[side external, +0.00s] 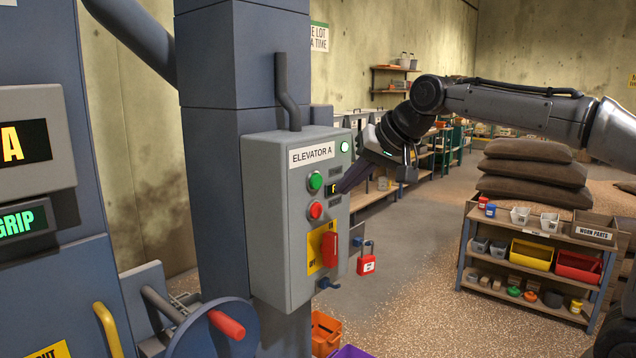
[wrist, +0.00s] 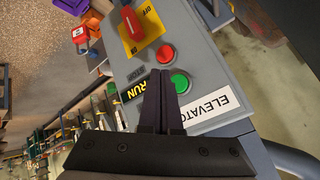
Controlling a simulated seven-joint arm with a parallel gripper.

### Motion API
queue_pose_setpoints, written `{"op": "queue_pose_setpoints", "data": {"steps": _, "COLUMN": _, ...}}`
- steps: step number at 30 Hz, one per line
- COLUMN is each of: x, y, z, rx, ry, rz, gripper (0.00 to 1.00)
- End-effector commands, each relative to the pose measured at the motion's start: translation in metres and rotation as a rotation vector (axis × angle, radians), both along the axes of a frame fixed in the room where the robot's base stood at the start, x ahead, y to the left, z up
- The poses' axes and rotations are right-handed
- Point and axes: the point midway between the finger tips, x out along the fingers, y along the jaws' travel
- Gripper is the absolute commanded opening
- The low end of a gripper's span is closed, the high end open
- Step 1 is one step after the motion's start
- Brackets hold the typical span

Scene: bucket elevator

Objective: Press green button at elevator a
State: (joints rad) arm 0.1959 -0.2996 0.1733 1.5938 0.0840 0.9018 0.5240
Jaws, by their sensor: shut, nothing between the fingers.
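The grey control box labelled ELEVATOR A (side external: 280,215) is mounted on the blue column. Its green button (side external: 315,181) is on the front, above the red button (side external: 316,210). My gripper (side external: 342,187) is shut and empty, its fingers pointing at the panel to the right of the buttons, over the small display. In the wrist view the fingertips (wrist: 160,72) appear beside the green button (wrist: 181,82), with the red button (wrist: 165,54) just beyond them. The display (wrist: 133,92) reads RUN. I cannot tell whether the tips touch the panel; they do not cover the green button.
A red switch handle (side external: 329,250) on a yellow plate sits lower on the box. A red padlock (side external: 367,264) hangs at its right. A parts shelf (side external: 472,222) and sacks stand at right.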

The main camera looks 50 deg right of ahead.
Motion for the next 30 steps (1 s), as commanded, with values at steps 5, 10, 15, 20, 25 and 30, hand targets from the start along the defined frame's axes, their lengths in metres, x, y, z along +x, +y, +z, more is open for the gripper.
{"op": "queue_pose_setpoints", "data": {"steps": 5, "x": -0.016, "y": 0.000, "z": 0.000, "rx": 0.000, "ry": -0.001, "rz": -0.001, "gripper": 0.00}}
{"op": "queue_pose_setpoints", "data": {"steps": 10, "x": -0.023, "y": 0.000, "z": 0.000, "rx": 0.000, "ry": 0.000, "rz": 0.000, "gripper": 0.00}}
{"op": "queue_pose_setpoints", "data": {"steps": 15, "x": -0.024, "y": 0.000, "z": 0.000, "rx": 0.001, "ry": 0.001, "rz": 0.000, "gripper": 0.00}}
{"op": "queue_pose_setpoints", "data": {"steps": 20, "x": -0.023, "y": 0.000, "z": 0.000, "rx": 0.000, "ry": 0.000, "rz": 0.000, "gripper": 0.00}}
{"op": "queue_pose_setpoints", "data": {"steps": 25, "x": -0.023, "y": 0.000, "z": 0.000, "rx": 0.000, "ry": 0.000, "rz": 0.000, "gripper": 0.00}}
{"op": "queue_pose_setpoints", "data": {"steps": 30, "x": -0.023, "y": 0.000, "z": 0.000, "rx": 0.000, "ry": 0.000, "rz": 0.000, "gripper": 0.00}}
